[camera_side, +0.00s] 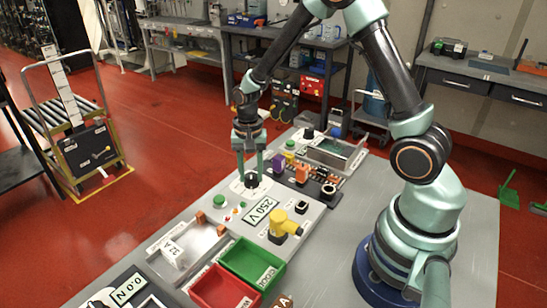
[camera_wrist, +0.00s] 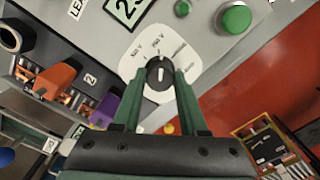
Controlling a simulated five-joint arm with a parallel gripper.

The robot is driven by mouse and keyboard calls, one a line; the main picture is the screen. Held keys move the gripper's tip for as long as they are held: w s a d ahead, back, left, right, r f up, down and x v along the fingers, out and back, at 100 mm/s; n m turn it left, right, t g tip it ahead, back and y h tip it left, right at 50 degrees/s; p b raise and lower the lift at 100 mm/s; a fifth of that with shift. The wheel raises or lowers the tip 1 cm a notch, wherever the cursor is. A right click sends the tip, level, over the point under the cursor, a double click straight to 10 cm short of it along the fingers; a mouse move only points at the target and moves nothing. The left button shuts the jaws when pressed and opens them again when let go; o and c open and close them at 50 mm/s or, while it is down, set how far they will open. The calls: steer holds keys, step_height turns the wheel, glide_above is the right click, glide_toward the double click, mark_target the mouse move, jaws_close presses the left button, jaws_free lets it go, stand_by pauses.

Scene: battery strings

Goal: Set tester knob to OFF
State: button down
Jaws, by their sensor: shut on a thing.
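The tester knob (camera_wrist: 160,74) is a black round knob with a white pointer mark on a white labelled dial plate (camera_wrist: 132,62). In the side view the knob (camera_side: 251,180) sits on the grey tester panel. My gripper (camera_wrist: 160,82) is over the dial with its two green fingers on either side of the knob, shut on it. In the side view my gripper (camera_side: 250,172) points straight down onto the knob. The dial's labels are too small to read surely, so I cannot tell which setting the pointer marks.
A green button (camera_side: 219,201) and a "250 V" display (camera_side: 260,210) are close to the dial. A yellow part (camera_side: 284,224), a green bin (camera_side: 250,262) and a red bin (camera_side: 220,290) stand nearer the front. Orange and purple blocks (camera_side: 277,164) stand behind.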

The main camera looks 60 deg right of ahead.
steer(key=shift+m, duration=0.4)
steer(key=m, duration=0.5)
steer(key=shift+m, duration=0.3)
steer(key=m, duration=0.5)
steer(key=shift+m, duration=0.4)
